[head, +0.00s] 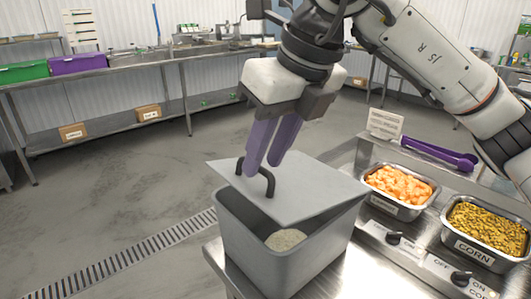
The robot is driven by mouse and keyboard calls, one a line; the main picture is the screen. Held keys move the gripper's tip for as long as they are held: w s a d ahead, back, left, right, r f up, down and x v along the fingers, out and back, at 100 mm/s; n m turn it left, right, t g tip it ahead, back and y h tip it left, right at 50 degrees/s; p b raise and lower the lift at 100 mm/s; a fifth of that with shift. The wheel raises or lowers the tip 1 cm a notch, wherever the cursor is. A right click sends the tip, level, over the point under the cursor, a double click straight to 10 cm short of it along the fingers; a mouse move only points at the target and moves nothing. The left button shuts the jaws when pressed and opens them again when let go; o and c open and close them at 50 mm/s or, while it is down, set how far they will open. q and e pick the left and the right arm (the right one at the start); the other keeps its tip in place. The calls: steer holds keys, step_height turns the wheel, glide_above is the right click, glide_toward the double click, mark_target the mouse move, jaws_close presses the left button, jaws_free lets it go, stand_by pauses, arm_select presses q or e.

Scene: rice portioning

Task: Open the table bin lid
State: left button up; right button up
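The lid's far right side lies close to the bin rim. A dark arched handle (268,183) stands on the lid's left part. My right gripper (264,165) points down with its purple fingers at this handle and appears shut on it; the fingers partly hide the bar. My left gripper is not in view.
Metal trays of orange food (399,187) and corn (487,233) sit right of the bin. Knobs (393,238) line the counter's front. The floor to the left is open.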

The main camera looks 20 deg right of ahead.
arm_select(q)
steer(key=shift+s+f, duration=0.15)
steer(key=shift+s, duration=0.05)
arm_select(e)
steer(key=shift+f, duration=0.1)
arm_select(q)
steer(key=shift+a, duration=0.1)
arm_select(e)
jaws_close()
